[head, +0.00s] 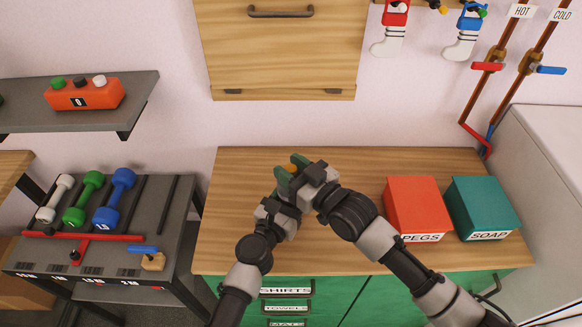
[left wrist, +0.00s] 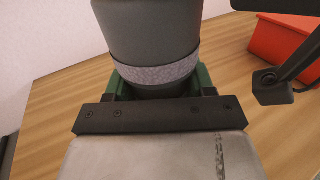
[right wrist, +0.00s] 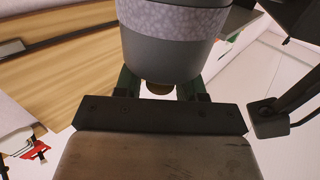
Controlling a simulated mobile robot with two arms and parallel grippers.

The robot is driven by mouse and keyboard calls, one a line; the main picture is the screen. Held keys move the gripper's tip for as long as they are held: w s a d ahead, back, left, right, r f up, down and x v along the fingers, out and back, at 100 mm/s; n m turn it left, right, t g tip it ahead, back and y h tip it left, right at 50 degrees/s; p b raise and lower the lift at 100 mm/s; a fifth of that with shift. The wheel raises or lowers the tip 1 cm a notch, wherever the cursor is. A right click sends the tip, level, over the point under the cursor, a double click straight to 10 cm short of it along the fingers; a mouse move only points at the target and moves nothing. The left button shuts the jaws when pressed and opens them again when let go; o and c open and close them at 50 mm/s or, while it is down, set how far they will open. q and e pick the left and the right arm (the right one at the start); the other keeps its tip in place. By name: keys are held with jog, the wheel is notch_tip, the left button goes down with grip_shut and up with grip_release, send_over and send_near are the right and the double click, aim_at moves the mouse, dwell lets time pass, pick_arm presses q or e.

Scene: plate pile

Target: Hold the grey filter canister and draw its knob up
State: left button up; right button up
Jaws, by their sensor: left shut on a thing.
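The grey canister (left wrist: 150,38) has a pale speckled band and shows large in the left wrist view. My left gripper (left wrist: 160,85) is shut on it, with green fingers on both sides. The canister also shows in the right wrist view (right wrist: 165,52), which is upside down. Its brownish knob (right wrist: 159,88) shows partly there, between the spread fingers of my right gripper (right wrist: 158,84). Clear gaps show beside the knob, so the right gripper is open around it. In the head view my right gripper (head: 292,169) is just above my left, and the canister is mostly hidden.
The wooden counter (head: 340,258) is mostly bare around the grippers. A red PEGS box (head: 412,203) and a teal SOAP box (head: 482,203) stand to the right. A dumbbell rack (head: 165,215) stands left. A wooden wall panel (head: 280,55) is behind.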

aim_at(291, 168)
grip_shut()
jog(key=shift+r, duration=1.8)
jog(key=shift+o, duration=1.4)
grip_release()
jog(key=shift+f, duration=0.1)
jog(key=v, duration=1.2)
